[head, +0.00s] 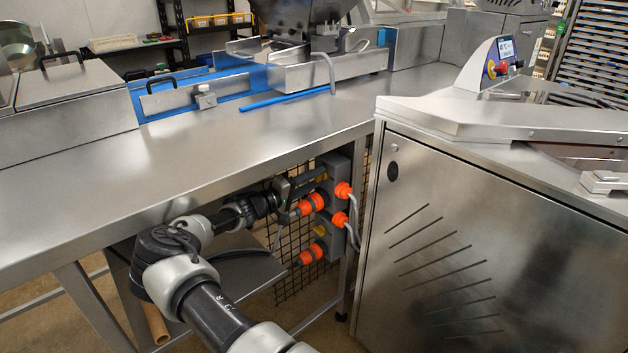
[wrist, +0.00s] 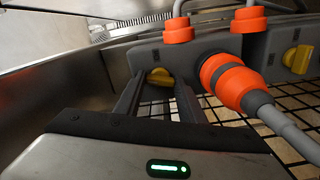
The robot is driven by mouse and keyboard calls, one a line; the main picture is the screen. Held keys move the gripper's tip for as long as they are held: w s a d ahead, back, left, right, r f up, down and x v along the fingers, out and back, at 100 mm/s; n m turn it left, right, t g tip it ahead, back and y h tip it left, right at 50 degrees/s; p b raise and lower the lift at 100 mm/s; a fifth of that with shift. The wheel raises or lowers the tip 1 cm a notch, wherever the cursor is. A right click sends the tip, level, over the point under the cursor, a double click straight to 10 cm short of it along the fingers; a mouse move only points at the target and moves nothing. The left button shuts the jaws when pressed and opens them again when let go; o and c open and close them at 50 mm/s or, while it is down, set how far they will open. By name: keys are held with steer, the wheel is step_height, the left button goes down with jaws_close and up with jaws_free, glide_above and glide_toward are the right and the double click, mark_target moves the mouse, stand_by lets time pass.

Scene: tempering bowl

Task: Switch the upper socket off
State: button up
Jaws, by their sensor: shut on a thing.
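The grey socket panel (head: 336,176) is fixed under the steel table near its right leg. It carries orange plugs. In the wrist view, the upper socket's yellow switch knob (wrist: 160,76) sits between the two fingers of my gripper (wrist: 159,82), which is shut on it. The fingers partly cover the knob, and its exact angle is hard to read. An orange plug (wrist: 226,80) with a grey cable sits close to the right finger. In the head view my gripper (head: 314,178) reaches the panel's upper part from the left.
A second yellow knob (wrist: 298,58) is farther right in the wrist view. A wire grid (head: 290,270) stands behind the panel. The table top (head: 215,155) is close above my arm, and a steel cabinet (head: 450,240) stands to the right. A lower shelf (head: 225,280) lies beneath my arm.

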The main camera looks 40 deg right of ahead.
steer(key=o, duration=1)
steer(key=shift+o, duration=0.2)
steer(key=s+a+p, duration=0.1)
steer(key=a, duration=1.6)
steer(key=shift+s+a+p, duration=0.15)
steer(key=shift+a+p, duration=0.05)
steer(key=shift+p, duration=0.1)
